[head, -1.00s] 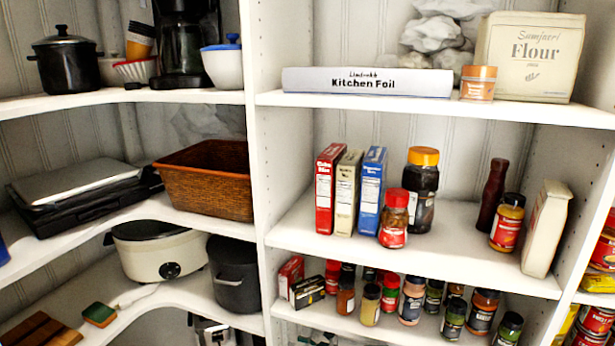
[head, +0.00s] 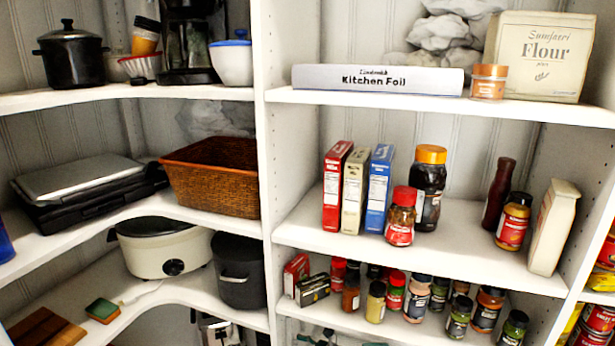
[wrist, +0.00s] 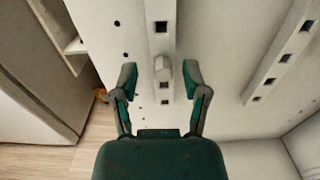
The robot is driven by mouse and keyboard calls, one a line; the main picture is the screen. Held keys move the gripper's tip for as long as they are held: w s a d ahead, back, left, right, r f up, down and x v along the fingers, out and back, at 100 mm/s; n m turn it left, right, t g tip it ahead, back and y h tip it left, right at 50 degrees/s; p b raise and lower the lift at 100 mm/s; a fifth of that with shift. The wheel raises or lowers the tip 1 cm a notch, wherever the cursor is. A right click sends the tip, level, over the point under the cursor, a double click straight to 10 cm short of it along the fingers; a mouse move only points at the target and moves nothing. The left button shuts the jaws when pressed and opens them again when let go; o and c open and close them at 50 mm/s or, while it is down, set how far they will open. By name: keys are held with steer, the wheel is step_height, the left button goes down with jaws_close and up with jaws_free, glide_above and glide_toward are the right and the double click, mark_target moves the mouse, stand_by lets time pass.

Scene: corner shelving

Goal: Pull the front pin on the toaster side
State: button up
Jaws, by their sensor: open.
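In the wrist view, my gripper (wrist: 160,78) is open, with dark green and grey fingers on either side of a pale peg-like pin (wrist: 162,70). The pin stands out from a white upright strip (wrist: 161,28) with square holes. The fingers are spread apart with gaps to the pin, and I cannot tell how deep it sits between them. In the head view, a shiny appliance that looks like the toaster (head: 216,330) is cut off by the bottom edge, below the lower left shelf.
A second holed strip (wrist: 284,55) runs to the right in the wrist view. A pale panel (wrist: 45,70) and wooden floor (wrist: 50,160) are at left. In the head view, a slow cooker (head: 165,250) and a dark pot (head: 238,270) stand on the lower left shelf.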

steer(key=shift+d, duration=0.2)
jaws_close()
steer(key=shift+s+d, duration=0.15)
steer(key=shift+d, duration=0.15)
steer(key=shift+v, duration=2.55)
